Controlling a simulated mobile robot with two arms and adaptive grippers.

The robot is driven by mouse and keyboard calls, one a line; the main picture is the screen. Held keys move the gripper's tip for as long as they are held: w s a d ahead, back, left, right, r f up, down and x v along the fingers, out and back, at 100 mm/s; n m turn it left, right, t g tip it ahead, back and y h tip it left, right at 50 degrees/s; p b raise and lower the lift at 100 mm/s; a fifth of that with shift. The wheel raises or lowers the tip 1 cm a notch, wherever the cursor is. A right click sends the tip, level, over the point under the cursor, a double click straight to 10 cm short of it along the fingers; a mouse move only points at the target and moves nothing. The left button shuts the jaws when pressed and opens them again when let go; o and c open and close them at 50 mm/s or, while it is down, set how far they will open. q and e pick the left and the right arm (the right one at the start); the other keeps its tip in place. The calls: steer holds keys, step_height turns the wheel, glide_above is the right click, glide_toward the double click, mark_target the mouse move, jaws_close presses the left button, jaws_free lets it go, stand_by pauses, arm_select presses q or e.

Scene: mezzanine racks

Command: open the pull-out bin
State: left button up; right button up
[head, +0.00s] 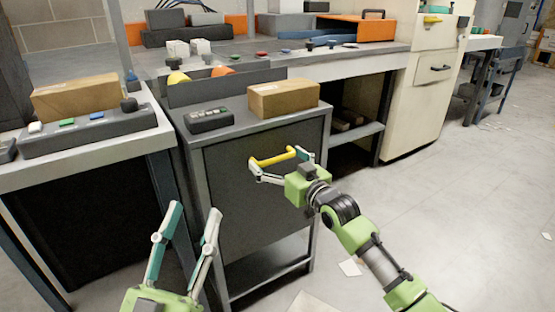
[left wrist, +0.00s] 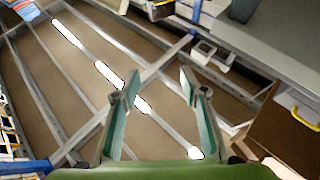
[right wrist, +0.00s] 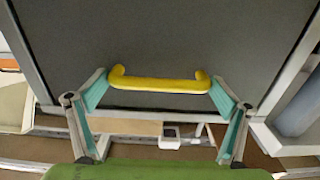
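The pull-out bin (head: 235,195) has a dark grey front panel in a grey frame, and it looks closed. Its yellow bar handle (head: 272,158) is near the top of the panel. My right gripper (head: 272,169) is at the handle with its fingers spread. In the right wrist view the handle (right wrist: 160,83) lies between the open fingertips of the right gripper (right wrist: 158,90), and I see no clear grip on it. My left gripper (head: 196,214) is open and empty, low and in front of the bin's left side. In the left wrist view the left gripper (left wrist: 160,82) is also open.
A cardboard box (head: 284,98) and a dark keypad device (head: 209,119) stand on top of the bin cabinet. A table (head: 100,153) with another box (head: 77,97) is at the left. A cream cabinet (head: 415,90) stands at the right. The floor at the right is mostly clear.

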steer(key=shift+c, duration=1.3)
steer(key=shift+d, duration=0.1)
